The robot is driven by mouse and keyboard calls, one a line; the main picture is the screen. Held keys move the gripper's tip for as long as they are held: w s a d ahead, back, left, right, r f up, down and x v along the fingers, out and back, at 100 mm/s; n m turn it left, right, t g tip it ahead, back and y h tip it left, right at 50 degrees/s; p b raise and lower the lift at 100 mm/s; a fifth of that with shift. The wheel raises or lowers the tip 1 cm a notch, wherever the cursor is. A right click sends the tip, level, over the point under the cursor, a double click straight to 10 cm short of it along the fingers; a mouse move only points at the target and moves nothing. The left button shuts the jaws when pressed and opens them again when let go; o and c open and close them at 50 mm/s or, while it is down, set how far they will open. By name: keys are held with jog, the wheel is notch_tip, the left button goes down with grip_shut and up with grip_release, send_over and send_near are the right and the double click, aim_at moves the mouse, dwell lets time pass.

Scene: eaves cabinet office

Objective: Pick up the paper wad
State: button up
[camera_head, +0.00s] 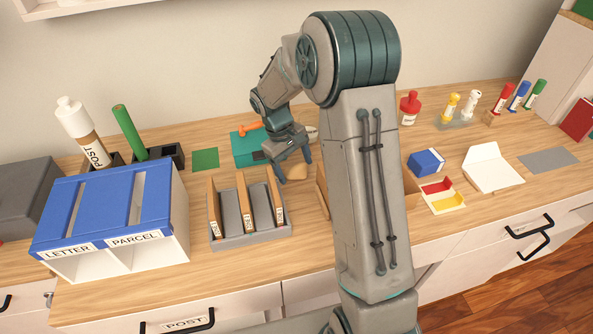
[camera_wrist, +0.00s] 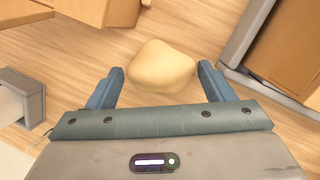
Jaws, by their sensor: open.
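The paper wad (camera_wrist: 162,68) is a crumpled, tan, rounded lump lying on the wooden desk top. In the wrist view it sits just ahead of my open gripper (camera_wrist: 163,84), roughly centred between the two blue fingers. In the head view the wad (camera_head: 297,172) shows as a small tan shape under and beside my gripper (camera_head: 292,168), partly hidden by a finger. The fingers point down toward the desk and hold nothing. I cannot tell whether a finger touches the wad.
A grey file rack (camera_head: 243,241) with upright folders stands close left of the wad. A blue-topped letter and parcel sorter (camera_head: 165,200) is further left. A blue box (camera_head: 426,162) and a red-and-yellow tray (camera_head: 459,202) are right of my arm.

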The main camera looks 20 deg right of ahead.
jog(key=shift+f, duration=0.15)
jog(key=c, duration=0.7)
